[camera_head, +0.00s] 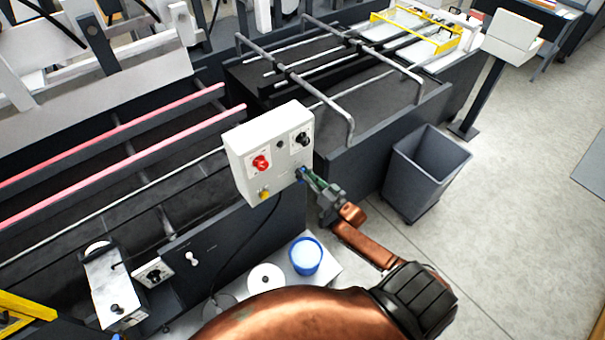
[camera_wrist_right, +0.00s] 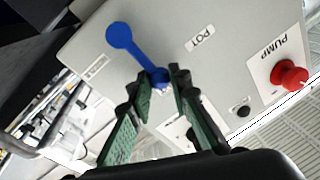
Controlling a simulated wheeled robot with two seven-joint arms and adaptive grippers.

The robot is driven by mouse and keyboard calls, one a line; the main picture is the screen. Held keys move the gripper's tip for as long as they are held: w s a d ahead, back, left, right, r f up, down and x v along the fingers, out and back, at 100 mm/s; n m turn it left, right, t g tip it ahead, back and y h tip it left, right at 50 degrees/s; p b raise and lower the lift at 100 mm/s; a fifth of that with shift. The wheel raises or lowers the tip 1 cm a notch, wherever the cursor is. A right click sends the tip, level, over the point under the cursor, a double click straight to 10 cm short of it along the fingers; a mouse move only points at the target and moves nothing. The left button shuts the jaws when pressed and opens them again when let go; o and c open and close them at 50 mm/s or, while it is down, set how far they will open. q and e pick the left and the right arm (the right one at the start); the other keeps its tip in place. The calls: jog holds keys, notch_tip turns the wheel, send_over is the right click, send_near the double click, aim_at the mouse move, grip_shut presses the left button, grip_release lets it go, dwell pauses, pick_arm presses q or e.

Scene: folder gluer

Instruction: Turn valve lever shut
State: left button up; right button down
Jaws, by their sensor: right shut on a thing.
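The blue valve lever (camera_wrist_right: 135,52) is on the face of the pale control box (camera_head: 241,150), which also fills much of the right wrist view (camera_wrist_right: 215,75). The lever's rounded end points to the upper left in the wrist view. Its other end lies between my right fingertips. In the head view only a small bit of blue (camera_head: 299,175) shows at the box's lower right. My right gripper (camera_head: 308,179) is shut on the lever, and its green fingers (camera_wrist_right: 160,80) reach the panel. I cannot tell which lever end is the pivot. My left gripper is out of view.
A red knob (camera_head: 261,162), a black knob (camera_head: 302,139) and a yellow knob (camera_head: 264,194) are on the box. The wrist view shows labels "POT" and "PUMP". A blue bucket (camera_head: 306,257) stands below; a grey bin (camera_head: 425,172) stands right.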

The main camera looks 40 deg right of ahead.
jog(key=c, duration=1.8)
grip_release()
jog(key=shift+c, duration=0.2)
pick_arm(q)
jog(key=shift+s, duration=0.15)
pick_arm(e)
jog(key=shift+o, duration=0.4)
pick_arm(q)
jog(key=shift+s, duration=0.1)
pick_arm(e)
jog(key=s+d+f, duration=0.1)
jog(key=s, duration=1.1)
jog(key=shift+d+f, duration=0.15)
jog(key=shift+f, duration=0.05)
